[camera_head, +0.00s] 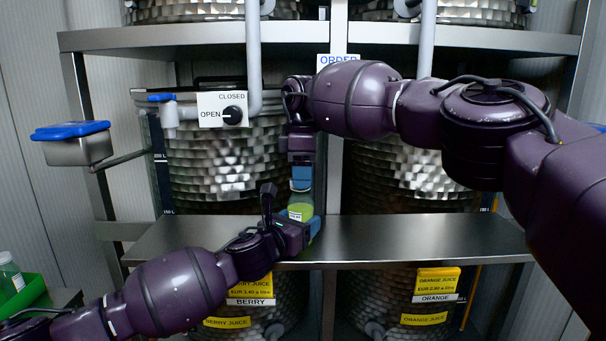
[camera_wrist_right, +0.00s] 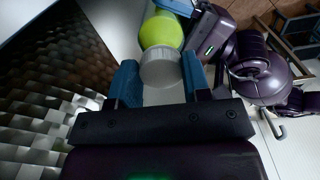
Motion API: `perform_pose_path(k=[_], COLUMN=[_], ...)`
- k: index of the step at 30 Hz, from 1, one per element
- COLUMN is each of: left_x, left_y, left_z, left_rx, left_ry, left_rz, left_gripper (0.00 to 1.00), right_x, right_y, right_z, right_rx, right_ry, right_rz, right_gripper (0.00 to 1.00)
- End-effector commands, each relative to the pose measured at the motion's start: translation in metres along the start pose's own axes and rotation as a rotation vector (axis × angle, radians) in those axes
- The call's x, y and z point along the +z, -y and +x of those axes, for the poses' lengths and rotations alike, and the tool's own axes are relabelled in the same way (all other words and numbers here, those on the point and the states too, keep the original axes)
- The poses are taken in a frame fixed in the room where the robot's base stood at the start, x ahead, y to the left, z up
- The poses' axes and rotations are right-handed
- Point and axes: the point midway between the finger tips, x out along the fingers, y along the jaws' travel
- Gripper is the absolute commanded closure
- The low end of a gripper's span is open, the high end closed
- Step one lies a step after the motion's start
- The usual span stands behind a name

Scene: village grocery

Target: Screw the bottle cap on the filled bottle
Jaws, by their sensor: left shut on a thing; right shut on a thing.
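The bottle (camera_head: 301,210) holds yellow-green liquid and stands upright just above or at the front of the steel shelf. My left gripper (camera_head: 303,223) is shut on its body from the left. My right gripper (camera_head: 301,184) points down from above, at the bottle's top. In the right wrist view the white cap (camera_wrist_right: 160,69) sits between the blue fingertips of my right gripper (camera_wrist_right: 160,75), which is shut on it. The cap is in line with the bottle (camera_wrist_right: 161,31) and appears to meet its top; how far it is threaded cannot be seen. In the head view the fingers hide the cap.
A steel shelf (camera_head: 420,238) runs behind and below the grippers. Large metal tanks (camera_head: 215,165) stand behind, with a tap and an OPEN/CLOSED dial (camera_head: 232,115). A blue-rimmed steel container (camera_head: 75,146) is at left. A green crate (camera_head: 22,296) with bottles is at lower left.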

Motion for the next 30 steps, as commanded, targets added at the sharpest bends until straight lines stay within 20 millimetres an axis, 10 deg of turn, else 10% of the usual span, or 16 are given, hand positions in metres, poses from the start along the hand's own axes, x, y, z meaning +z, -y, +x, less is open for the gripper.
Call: perform_pose_path(k=[14,15,19,30], left_x=[-0.0014,-0.0014,-0.0014,-0.0014], left_y=[-0.0002,-0.0001,-0.0001,-0.0001], left_z=[-0.0001,-0.0001,-0.0001,-0.0001], left_rx=[0.001,0.001,0.001,0.000], left_ry=[-0.002,-0.002,-0.002,-0.002], left_rz=[0.001,0.001,0.001,0.001], left_gripper=[1.00,1.00,1.00,1.00], right_x=[-0.0015,-0.0015,-0.0013,-0.0011], right_y=[0.0029,0.0029,0.0028,0.0024], right_z=[-0.0005,-0.0005,-0.0002,-0.0044], right_rx=[0.000,0.000,0.000,0.001], right_ry=[-0.002,-0.002,-0.001,-0.001], right_rz=[0.428,0.427,0.427,0.426], right_gripper=[0.78,0.50,0.31,0.31])
